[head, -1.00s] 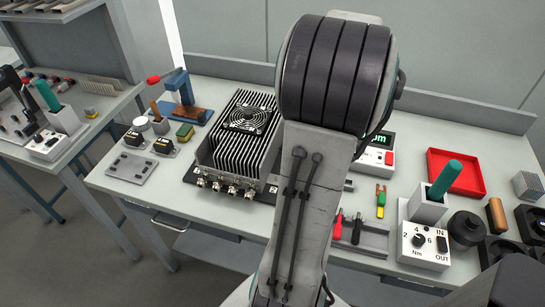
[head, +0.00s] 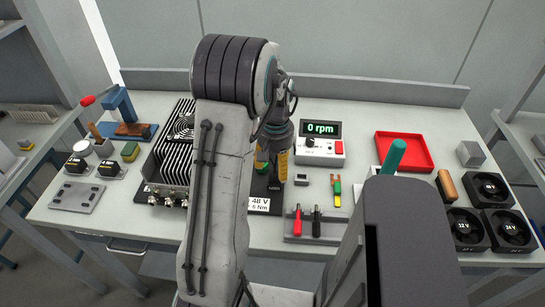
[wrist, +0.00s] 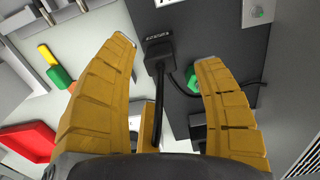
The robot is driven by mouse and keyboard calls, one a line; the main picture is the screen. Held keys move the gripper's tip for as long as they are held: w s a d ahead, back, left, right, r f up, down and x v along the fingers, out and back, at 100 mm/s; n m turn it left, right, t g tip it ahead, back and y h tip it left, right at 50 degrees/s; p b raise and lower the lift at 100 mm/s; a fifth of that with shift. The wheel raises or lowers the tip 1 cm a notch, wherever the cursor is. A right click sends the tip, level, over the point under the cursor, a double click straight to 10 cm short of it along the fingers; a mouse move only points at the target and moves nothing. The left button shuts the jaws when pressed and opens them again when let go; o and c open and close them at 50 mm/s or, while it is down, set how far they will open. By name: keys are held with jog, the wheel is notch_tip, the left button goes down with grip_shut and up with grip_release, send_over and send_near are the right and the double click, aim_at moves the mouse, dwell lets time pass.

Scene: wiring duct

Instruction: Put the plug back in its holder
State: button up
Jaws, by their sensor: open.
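My gripper (wrist: 166,52) is open, its yellow fingers reaching down to either side of a black plug (wrist: 159,54) in the wrist view. The plug has a dark cable running from it and sits over the dark plate; contact with the fingers cannot be told. In the head view my gripper (head: 273,164) is low over the right end of the finned unit's plate, partly behind my arm, and the plug is hidden. A small grey block with a dark opening (head: 301,180) stands just right of the plate; I cannot tell whether it is the holder.
The finned unit (head: 170,158) stands left of my gripper. The rpm display box (head: 320,148) is behind and right. A red tray (head: 404,151), a tool rack (head: 327,228) and a green-and-yellow piece (head: 337,190) lie to the right. Some bench remains bare between them.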

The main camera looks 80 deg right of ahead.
aim_at(275, 172)
jog(key=shift+f, duration=1.9)
jog(key=shift+c, duration=0.3)
grip_shut()
jog(key=c, duration=0.7)
grip_release()
grip_shut()
jog(key=shift+r, duration=0.2)
jog(key=shift+r+p, duration=1.6)
jog(key=shift+r, duration=0.4)
